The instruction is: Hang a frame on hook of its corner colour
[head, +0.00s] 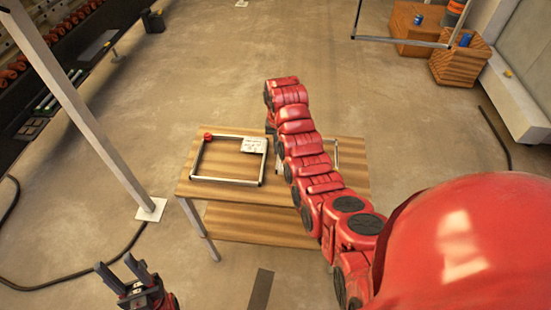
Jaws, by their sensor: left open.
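A silver rectangular frame (225,181) lies flat on the left part of the wooden table. It has a red corner piece (207,136) at its far left and a white label (253,145) at its far right. Part of another pale frame (336,153) shows on the table to the right, mostly hidden behind my right arm. My left gripper (118,263) is open and empty at the lower left, apart from the table. My right arm stretches across the table; its gripper is hidden. No hook can be made out.
The wooden table (190,188) has a lower shelf (250,225). A slanting metal post (80,105) stands on a white base plate at left. Metal bars (400,40) and wooden boxes (458,66) are at upper right. Open floor lies beyond the table.

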